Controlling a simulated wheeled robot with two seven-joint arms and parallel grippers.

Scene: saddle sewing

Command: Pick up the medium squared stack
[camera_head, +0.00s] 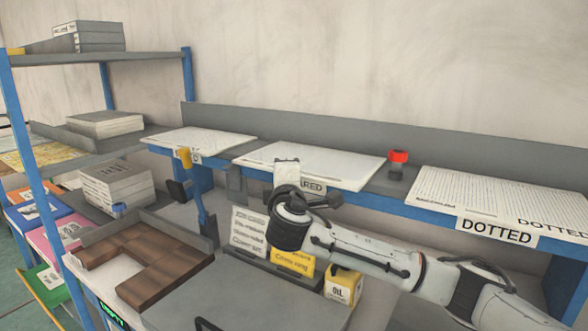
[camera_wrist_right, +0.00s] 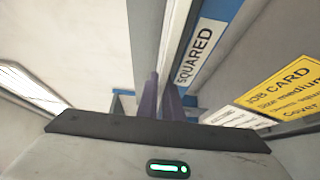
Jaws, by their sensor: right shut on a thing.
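The squared stack (camera_head: 308,165) is a flat pile of white sheets on the blue-edged shelf, behind a label partly reading "RED". My right gripper (camera_head: 287,172) reaches its front edge, and the wrist covers part of the label. In the right wrist view, the "SQUARED" label (camera_wrist_right: 196,55) is beside the fingers (camera_wrist_right: 164,95). The fingers are shut on the edge of the stack (camera_wrist_right: 150,40), which runs up from between them. The stack appears to lie flat on the shelf. My left gripper is not in view.
A dotted stack (camera_head: 500,203) lies to the right and another paper stack (camera_head: 200,140) to the left. A red object (camera_head: 398,157) stands between stacks. Below are a yellow job card (camera_head: 292,262), a yellow box (camera_head: 343,287) and brown pieces (camera_head: 150,262).

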